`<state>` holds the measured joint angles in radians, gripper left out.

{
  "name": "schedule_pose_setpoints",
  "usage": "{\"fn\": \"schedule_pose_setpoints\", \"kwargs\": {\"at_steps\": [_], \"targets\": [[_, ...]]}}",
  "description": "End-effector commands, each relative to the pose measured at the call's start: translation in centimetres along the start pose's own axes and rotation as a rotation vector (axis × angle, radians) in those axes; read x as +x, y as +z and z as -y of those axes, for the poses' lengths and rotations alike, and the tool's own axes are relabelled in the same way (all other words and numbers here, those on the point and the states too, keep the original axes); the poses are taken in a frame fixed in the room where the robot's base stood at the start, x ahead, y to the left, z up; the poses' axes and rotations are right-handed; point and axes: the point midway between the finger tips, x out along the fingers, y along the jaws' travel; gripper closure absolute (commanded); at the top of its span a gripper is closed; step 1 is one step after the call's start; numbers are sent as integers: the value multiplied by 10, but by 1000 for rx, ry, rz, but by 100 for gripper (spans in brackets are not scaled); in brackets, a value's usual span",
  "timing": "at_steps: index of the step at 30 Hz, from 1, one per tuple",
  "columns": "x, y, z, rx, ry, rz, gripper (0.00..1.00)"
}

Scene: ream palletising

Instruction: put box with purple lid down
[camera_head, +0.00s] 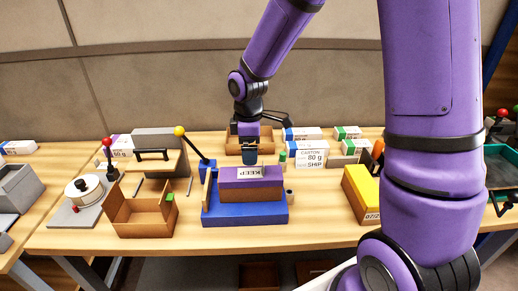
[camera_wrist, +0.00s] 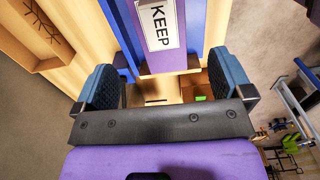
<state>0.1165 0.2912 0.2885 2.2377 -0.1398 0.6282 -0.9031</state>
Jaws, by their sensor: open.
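The box with the purple lid (camera_head: 232,180) sits level on the blue stand (camera_head: 245,214) at the middle of the table. Its lid carries a white label reading KEEP, and its brown side shows below. My gripper (camera_head: 250,158) is just above the far edge of the lid, pointing down. In the wrist view the purple lid (camera_wrist: 192,25) lies ahead of my gripper (camera_wrist: 163,82), whose two blue fingers are wide apart with nothing clamped between them. Whether a finger touches the box cannot be told.
An open brown carton (camera_head: 145,218) stands left of the stand. A yellow box (camera_head: 361,195) is at the right. A yellow-knobbed lever (camera_head: 193,146) rises beside the stand. White cartons (camera_head: 308,156) and a brown tray (camera_head: 234,147) are behind.

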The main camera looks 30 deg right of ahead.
Motion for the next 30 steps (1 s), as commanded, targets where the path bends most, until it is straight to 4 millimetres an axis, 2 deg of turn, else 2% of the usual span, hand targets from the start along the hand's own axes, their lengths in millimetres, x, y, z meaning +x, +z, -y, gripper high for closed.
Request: {"fn": "schedule_pose_setpoints", "kwargs": {"at_steps": [5, 8, 11, 15, 21, 30], "targets": [[-7, 2, 1, 14, 7, 1, 2], [-23, 8, 6, 61, 32, 1, 2], [-50, 19, 14, 147, 72, -3, 2], [-89, 37, 33, 294, 130, -22, 2], [-138, 63, 66, 506, 201, -74, 2], [-190, 104, 126, 816, 270, -203, 2]]}}
